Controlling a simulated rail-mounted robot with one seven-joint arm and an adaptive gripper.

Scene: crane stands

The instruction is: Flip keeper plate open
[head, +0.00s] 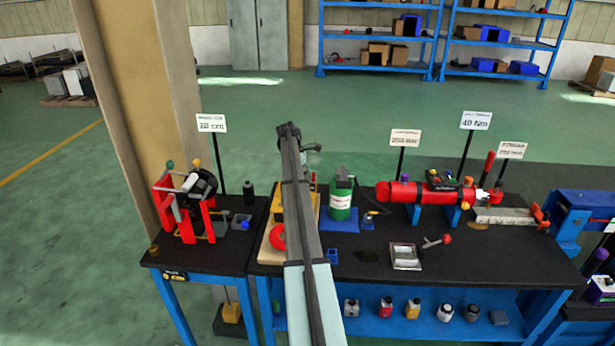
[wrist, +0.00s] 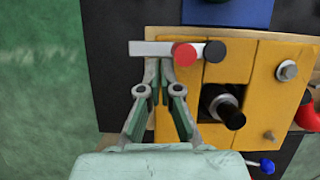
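The likely keeper plate is a flat grey bar (wrist: 150,48) with a red knob (wrist: 184,53) and a black knob (wrist: 214,51) at its right end. It lies along the far edge of a yellow block (wrist: 250,62) in the wrist view. The block's yellow edge (head: 277,206) shows beside my arm in the head view. My gripper (wrist: 160,68) has its fingertips close together at the near edge of the bar, left of the red knob. I see nothing held between them; contact with the bar is unclear.
The block carries bolts (wrist: 287,71) and a black pin (wrist: 225,110). A blue-handled part (wrist: 266,165) is near it. A red-framed stand (head: 186,215) is left.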

